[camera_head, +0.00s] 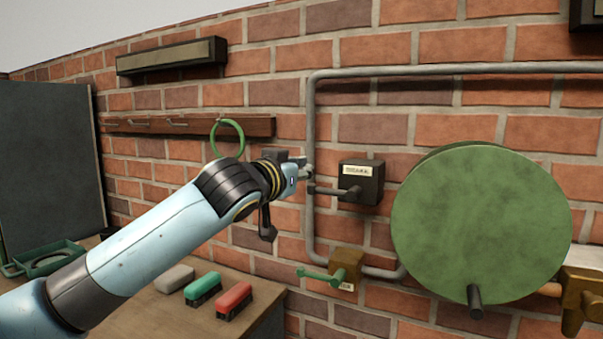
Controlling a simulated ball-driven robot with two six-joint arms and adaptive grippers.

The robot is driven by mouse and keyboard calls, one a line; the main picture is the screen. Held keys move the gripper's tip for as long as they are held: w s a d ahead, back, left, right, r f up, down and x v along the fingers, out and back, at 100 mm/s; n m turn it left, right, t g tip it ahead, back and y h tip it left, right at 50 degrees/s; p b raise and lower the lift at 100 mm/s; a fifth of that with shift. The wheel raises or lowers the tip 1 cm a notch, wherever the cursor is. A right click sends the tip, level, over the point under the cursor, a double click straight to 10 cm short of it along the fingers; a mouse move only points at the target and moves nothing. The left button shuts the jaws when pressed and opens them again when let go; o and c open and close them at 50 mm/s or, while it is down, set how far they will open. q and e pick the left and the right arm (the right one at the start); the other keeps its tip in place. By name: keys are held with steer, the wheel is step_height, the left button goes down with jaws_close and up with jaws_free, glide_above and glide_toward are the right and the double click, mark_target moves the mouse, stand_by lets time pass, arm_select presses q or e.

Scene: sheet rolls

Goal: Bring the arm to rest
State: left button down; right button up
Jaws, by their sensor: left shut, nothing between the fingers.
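My left arm comes in from the lower left and reaches up toward the brick wall. Its gripper (300,163) is shut and empty. The fingers are small in view and point toward the wall, just left of and a little above a dark labelled box with a lever (361,182). I cannot tell whether the fingertips touch the grey pipe (310,125) behind them. My right gripper is not in view.
A green ring (242,138) hangs from a wooden rail (155,124).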

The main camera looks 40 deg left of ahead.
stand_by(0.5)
arm_select(q)
steer(key=s+f+g+b, duration=0.2)
steer(key=s+f+g, duration=0.15)
steer(key=f, duration=1.25)
steer(key=s+f+n+g+h+b, duration=0.1)
steer(key=s+f+g+b, duration=0.3)
steer(key=f, duration=1.2)
steer(key=s+f+g+b, duration=0.1)
steer(key=s+f, duration=0.4)
steer(key=f, duration=1.2)
steer(key=s+d+f+m+g+b, duration=0.1)
steer(key=s+d+f+g, duration=0.1)
steer(key=s+f, duration=0.8)
steer(key=s+d+f+m+g+h+b, duration=0.1)
steer(key=s+d+f+g, duration=0.2)
steer(key=s+f, duration=0.7)
steer(key=s+d+f+m+g+h+b, duration=0.1)
steer(key=s+d+f, duration=0.3)
steer(key=s+f, duration=0.6)
steer(key=s+g+b, duration=0.1)
steer(key=s, duration=0.9)
steer(key=shift+s+d+f, duration=0.15)
steer(key=shift+s+d, duration=0.1)
steer(key=shift+d, duration=0.1)
